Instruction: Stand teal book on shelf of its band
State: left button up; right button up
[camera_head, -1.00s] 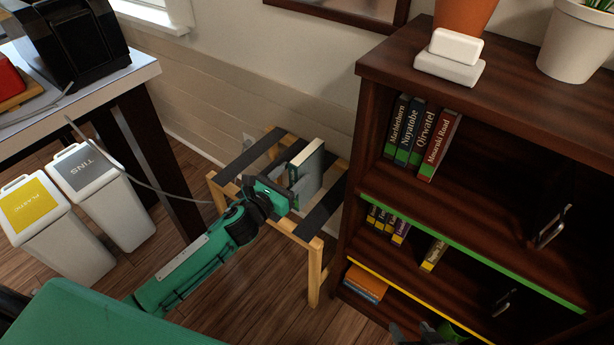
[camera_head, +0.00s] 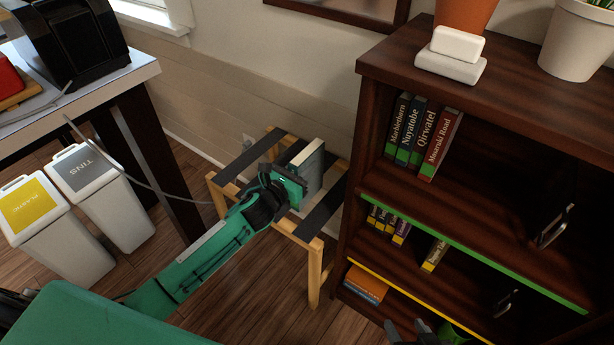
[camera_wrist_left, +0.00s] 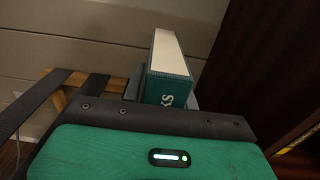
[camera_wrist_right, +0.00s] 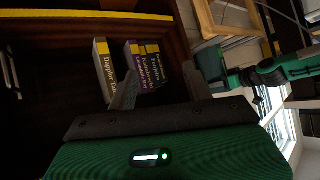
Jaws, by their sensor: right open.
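The teal book (camera_head: 309,168) stands upright on the slatted wooden rack (camera_head: 318,243). Its pale page edges face up. In the left wrist view its teal spine (camera_wrist_left: 168,90) with white letters faces my left gripper (camera_wrist_left: 165,98). The gripper's fingers lie along both sides of the book, with no clear gap. The dark bookcase (camera_head: 470,85) stands to the right, with a green band (camera_head: 470,247) and a yellow band (camera_head: 412,316) on its shelf edges. My right gripper (camera_wrist_right: 160,90) is open and empty, facing books in the bookcase.
Several upright books (camera_head: 420,135) fill the left of the upper shelf, with free room to their right. Smaller books (camera_head: 388,222) stand on the shelf below. A table (camera_head: 130,75) and two bins (camera_head: 100,195) are at left. Pots (camera_head: 578,40) stand on top of the bookcase.

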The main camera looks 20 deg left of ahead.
pick_arm(q)
grip_shut()
jog(key=shift+r, duration=0.2)
